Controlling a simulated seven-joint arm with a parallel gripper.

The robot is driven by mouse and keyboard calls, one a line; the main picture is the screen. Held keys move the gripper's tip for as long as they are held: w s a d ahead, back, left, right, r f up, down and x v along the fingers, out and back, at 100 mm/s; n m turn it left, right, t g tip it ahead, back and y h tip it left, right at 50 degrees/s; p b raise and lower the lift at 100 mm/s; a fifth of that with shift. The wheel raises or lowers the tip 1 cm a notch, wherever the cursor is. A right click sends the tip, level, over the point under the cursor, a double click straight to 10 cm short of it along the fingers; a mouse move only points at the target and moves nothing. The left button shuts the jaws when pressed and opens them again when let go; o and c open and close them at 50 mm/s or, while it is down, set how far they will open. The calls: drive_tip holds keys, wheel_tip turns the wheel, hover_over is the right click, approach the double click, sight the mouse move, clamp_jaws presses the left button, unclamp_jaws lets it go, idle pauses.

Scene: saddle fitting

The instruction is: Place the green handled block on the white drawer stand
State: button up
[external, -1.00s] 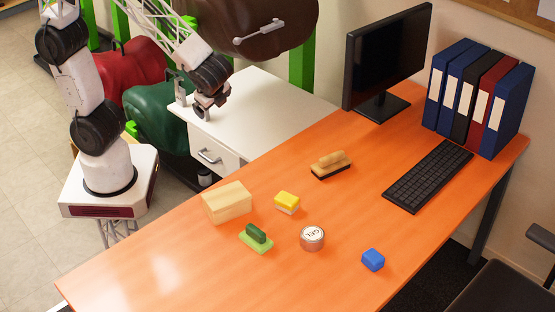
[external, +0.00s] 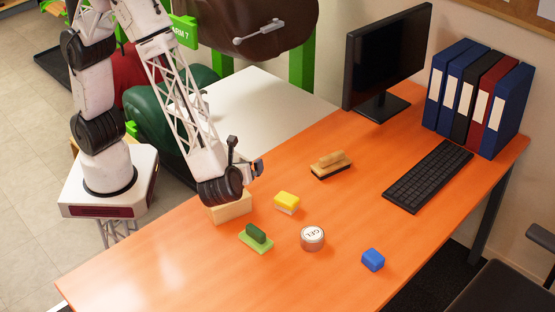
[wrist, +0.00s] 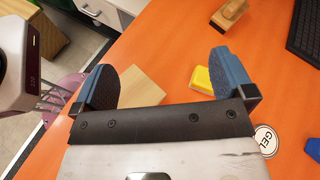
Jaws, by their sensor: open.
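The green handled block (external: 256,239), a light green base with a dark green grip, lies on the orange desk near the wooden block. It is not visible in the wrist view. The white drawer stand (external: 270,95) is behind the desk's far left edge, its front mostly hidden by my arm; part of it shows at the top of the wrist view (wrist: 108,14). My gripper (external: 253,169) is over the desk near the wooden block, behind the green block and apart from it. In the wrist view its blue fingers (wrist: 165,78) are spread wide with nothing held.
A wooden block (external: 232,211), yellow sponge (external: 287,201), gel tin (external: 312,238), blue block (external: 373,260) and wooden brush (external: 331,164) are on the desk. A keyboard (external: 428,176), monitor (external: 387,60) and binders (external: 478,98) stand to the right. The front left desk is clear.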

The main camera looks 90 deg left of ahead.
sight(251, 235)
drive_tip(key=d+f+m+t, duration=0.3)
drive_tip(key=d+f, duration=0.1)
drive_tip(key=d, duration=0.1)
drive_tip(key=d+f+m+t, duration=0.3)
drive_tip(key=d+f, duration=0.1)
drive_tip(key=d, duration=0.2)
drive_tip(key=d+f+m+t, duration=0.2)
drive_tip(key=d+f+t, duration=0.1)
drive_tip(key=d+f, duration=0.2)
drive_tip(key=shift+s+d+m, duration=0.4)
drive_tip(key=shift+w+a, duration=0.1)
drive_tip(key=shift+x, duration=1.15)
drive_tip(key=shift+w+a, duration=0.1)
drive_tip(key=shift+x, duration=2.5)
drive_tip(key=shift+f, duration=0.1)
drive_tip(key=shift+c, duration=0.2)
